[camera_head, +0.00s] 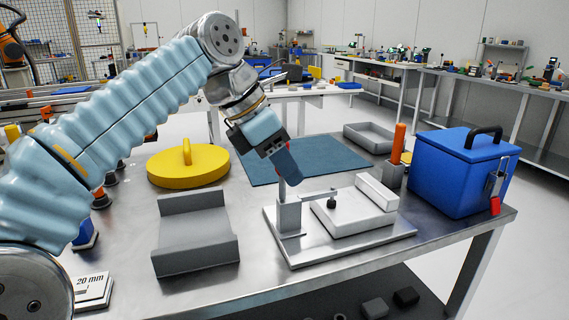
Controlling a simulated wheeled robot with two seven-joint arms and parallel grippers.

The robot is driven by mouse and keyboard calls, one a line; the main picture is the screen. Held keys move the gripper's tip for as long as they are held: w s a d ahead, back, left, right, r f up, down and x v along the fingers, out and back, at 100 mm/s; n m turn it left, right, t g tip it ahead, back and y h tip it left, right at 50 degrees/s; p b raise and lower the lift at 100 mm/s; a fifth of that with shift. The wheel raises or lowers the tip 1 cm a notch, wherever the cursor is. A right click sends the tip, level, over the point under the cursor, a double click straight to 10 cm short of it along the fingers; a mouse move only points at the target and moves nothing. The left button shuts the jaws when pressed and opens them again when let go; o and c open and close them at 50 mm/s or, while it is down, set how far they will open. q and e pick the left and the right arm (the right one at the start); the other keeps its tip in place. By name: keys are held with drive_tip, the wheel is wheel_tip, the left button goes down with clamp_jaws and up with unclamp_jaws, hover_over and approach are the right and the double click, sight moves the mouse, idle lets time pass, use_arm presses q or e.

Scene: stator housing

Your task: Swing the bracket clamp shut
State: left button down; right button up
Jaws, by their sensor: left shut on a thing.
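The bracket clamp (289,215) is a grey post on a light metal base plate (310,253), at the middle right of the table. A thin arm (318,195) runs from the post to the right and ends in a dark pad over a pale rectangular block (354,215) on the plate. I cannot tell whether the pad touches the block. My left gripper (283,174) points down just above the post, shut on the clamp's upright handle; its fingers hide most of that handle. A little red shows there. My right gripper is not in view.
A grey channel tray (195,240) and a yellow disc (188,165) lie to the left. A blue mat (325,158) and grey tray (369,137) lie behind. An orange-handled tool (398,143) and blue box (455,175) stand to the right.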

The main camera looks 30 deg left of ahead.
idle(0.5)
use_arm(q)
drive_tip(key=c, duration=0.9)
unclamp_jaws()
drive_tip(key=shift+w, duration=0.1)
drive_tip(key=v, duration=0.7)
drive_tip(key=shift+r, duration=0.2)
